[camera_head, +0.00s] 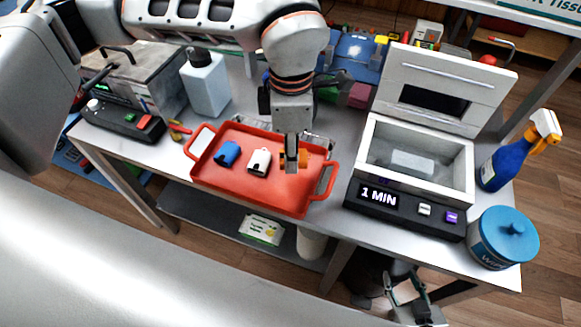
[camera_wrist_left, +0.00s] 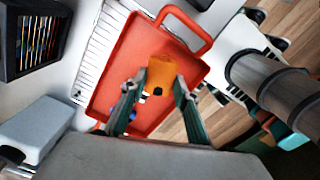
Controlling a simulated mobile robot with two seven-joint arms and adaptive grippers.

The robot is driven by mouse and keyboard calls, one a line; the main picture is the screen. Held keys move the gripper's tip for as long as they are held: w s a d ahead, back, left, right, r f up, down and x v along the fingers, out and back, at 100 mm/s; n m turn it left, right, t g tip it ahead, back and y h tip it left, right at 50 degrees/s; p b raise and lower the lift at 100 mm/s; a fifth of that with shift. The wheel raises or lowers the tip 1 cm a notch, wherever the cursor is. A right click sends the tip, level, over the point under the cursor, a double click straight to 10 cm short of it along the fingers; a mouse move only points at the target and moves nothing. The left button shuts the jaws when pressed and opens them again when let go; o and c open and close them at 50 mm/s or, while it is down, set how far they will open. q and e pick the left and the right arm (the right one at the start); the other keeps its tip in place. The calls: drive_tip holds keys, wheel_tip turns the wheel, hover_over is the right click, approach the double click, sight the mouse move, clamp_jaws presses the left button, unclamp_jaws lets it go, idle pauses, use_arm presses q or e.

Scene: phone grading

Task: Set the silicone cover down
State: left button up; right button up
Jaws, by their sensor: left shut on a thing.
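The orange silicone cover (camera_head: 303,156) is at the right part of the red tray (camera_head: 240,192), partly hidden by my left gripper (camera_head: 291,163). In the left wrist view, the gripper's two green-padded fingers (camera_wrist_left: 160,92) are shut on the orange cover (camera_wrist_left: 160,70), over the tray (camera_wrist_left: 110,62). I cannot tell whether the cover touches the tray floor. A blue cover (camera_head: 227,153) and a white cover (camera_head: 259,162) lie in the tray to its left. My right gripper (camera_head: 406,291) is open and empty, low in front of the table.
A box with its lid open and a "1 MIN" display (camera_head: 378,196) stands right of the tray, with a pale flat item (camera_head: 412,162) inside. A blue tub (camera_head: 503,238) and spray bottle (camera_head: 506,164) stand further right. A pump bottle (camera_head: 206,84) stands behind the tray at left.

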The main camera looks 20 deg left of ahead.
sight(291, 179)
use_arm(q)
drive_tip(key=shift+f, duration=3.15)
drive_tip(key=shift+f, duration=0.1)
drive_tip(key=o, duration=1)
wheel_tip(291, 179, up, 12)
drive_tip(key=shift+r, duration=0.15)
